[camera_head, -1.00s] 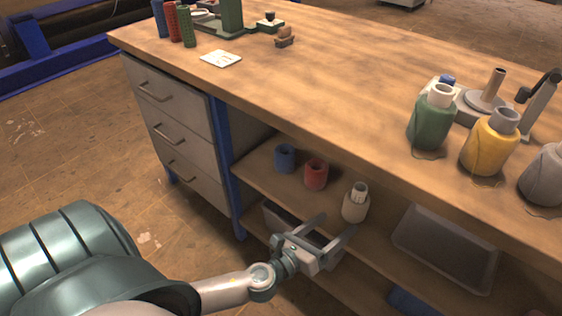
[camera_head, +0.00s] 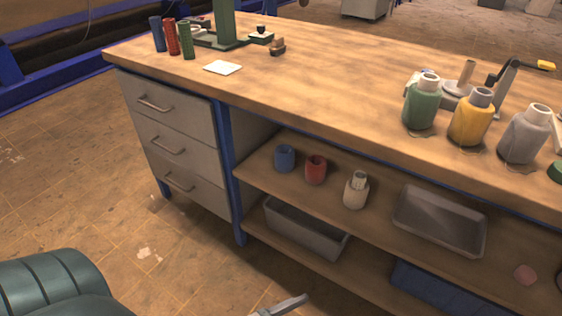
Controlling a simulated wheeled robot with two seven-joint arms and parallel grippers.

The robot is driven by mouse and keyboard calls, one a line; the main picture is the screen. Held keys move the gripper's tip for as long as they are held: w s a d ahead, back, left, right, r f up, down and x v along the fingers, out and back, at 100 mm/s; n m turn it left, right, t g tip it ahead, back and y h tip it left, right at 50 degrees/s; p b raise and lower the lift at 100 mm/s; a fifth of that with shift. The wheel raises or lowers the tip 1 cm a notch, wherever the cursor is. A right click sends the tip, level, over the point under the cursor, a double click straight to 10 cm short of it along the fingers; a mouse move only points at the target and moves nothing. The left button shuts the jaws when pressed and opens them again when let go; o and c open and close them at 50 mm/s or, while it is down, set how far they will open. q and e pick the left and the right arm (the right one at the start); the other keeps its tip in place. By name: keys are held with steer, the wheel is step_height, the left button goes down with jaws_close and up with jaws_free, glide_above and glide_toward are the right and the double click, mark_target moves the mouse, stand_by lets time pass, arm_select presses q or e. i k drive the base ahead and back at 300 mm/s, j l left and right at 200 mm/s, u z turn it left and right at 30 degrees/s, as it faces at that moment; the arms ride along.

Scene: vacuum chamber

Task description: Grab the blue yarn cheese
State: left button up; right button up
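The blue yarn cheese (camera_head: 285,158) stands upright on the upper shelf (camera_head: 262,176) under the worktop, at the shelf's left end. A red yarn cheese (camera_head: 316,169) stands just right of it, with a small gap. My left gripper (camera_head: 290,304) shows only as one grey finger at the bottom edge, well below and apart from the blue yarn cheese. The rest of it is cut off, so its opening is hidden. My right gripper is not in view.
A grey bin (camera_head: 305,228) sits on the lower shelf. The drawer unit (camera_head: 178,145) and blue post (camera_head: 229,170) bound the shelf's left.

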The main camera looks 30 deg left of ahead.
mark_target(283, 163)
steer(key=i+j, duration=0.15)
steer(key=i, duration=0.25)
steer(key=i+j, duration=0.15)
steer(key=i, duration=0.25)
steer(key=u, duration=1.65)
